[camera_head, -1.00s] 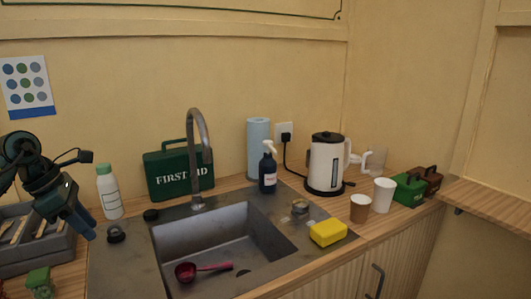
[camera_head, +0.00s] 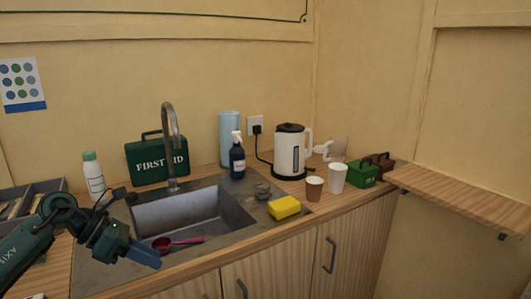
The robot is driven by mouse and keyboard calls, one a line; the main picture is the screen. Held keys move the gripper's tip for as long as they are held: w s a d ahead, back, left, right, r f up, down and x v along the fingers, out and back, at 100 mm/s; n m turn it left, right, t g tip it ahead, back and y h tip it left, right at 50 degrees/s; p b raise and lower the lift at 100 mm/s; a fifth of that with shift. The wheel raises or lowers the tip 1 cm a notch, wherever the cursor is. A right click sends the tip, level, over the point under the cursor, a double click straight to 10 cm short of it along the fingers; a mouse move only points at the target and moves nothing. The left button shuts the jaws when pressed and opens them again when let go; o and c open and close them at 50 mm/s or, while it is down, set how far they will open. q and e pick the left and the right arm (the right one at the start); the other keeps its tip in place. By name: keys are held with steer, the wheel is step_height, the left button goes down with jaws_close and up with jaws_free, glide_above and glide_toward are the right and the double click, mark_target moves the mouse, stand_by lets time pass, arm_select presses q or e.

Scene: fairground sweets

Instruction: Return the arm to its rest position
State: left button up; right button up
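My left arm comes in from the lower left, and its gripper (camera_head: 145,254) is over the left front rim of the sink, pointing right and slightly down. The fingers appear as one bluish shape, so I cannot tell whether they are open or shut. I see nothing hanging from them. My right arm and gripper are not in the picture.
A white bottle (camera_head: 94,178), green first aid box (camera_head: 150,162), tap (camera_head: 171,140), spray bottle (camera_head: 237,160) and kettle (camera_head: 289,155) stand along the back. A yellow sponge (camera_head: 284,208) and paper cups (camera_head: 338,178) are right of the sink. A cutlery tray (camera_head: 50,188) is behind my arm.

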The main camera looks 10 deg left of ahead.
arm_select(q)
steer(key=s+d+f+n+t+h+p, duration=0.1)
steer(key=s+d+f+n+t+h, duration=0.15)
steer(key=d+n+t, duration=0.45)
steer(key=s+d+f+n+t+h, duration=0.1)
steer(key=d+n+t+h, duration=0.2)
steer(key=d+n, duration=0.65)
steer(key=s+f+n+g+y+p, duration=0.1)
steer(key=s+f+n+y, duration=1)
steer(key=n, duration=1.5)
steer(key=s+f+g, duration=0.1)
steer(key=s+f, duration=0.4)
steer(key=f, duration=0.2)
steer(key=shift+d+f+g, duration=0.2)
steer(key=shift+d+g, duration=0.15)
steer(key=shift+g, duration=0.05)
